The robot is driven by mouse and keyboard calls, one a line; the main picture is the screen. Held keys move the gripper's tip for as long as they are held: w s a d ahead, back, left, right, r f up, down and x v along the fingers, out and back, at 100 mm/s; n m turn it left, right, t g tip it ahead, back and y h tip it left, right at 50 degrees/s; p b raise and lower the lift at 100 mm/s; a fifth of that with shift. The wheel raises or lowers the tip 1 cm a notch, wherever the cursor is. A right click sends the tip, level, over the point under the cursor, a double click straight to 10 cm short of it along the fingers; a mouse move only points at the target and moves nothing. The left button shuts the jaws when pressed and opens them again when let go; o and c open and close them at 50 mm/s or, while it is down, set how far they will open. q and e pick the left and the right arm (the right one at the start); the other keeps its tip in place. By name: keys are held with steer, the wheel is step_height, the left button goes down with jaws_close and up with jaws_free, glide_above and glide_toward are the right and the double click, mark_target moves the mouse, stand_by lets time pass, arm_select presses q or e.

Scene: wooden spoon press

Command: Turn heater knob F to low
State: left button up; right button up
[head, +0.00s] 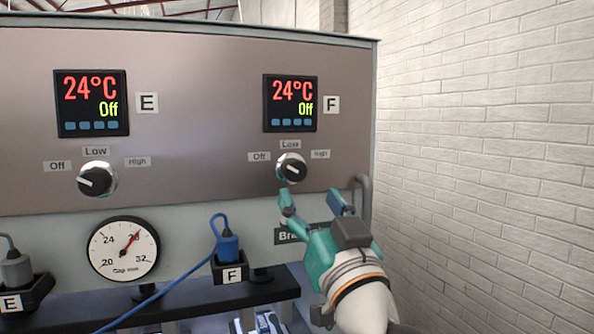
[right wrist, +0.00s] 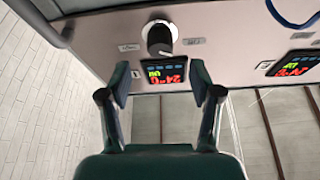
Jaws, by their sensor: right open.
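Heater knob F (head: 291,168) is a black knob with a silver rim on the panel, below the display F (head: 291,103). The display reads 24°C and Off. Labels Off, Low (head: 290,144) and High surround the knob, and its white mark points left towards Off. My right gripper (head: 315,200) is open and empty, below and slightly right of knob F. In the right wrist view, knob F (right wrist: 160,38) appears upside down beyond the two fingers (right wrist: 160,85), roughly between them and apart from them. My left gripper is not in view.
A similar knob E (head: 97,180) and display E (head: 92,103) are at the left. Below are a round gauge (head: 124,249) and a blue plug (head: 228,247) with its cable in socket F. A white brick wall (head: 480,150) stands to the right.

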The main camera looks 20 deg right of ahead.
mark_target(297, 176)
steer(key=p+x, duration=0.1)
steer(key=x, duration=0.6)
steer(key=shift+p, duration=0.3)
steer(key=c, duration=1.1)
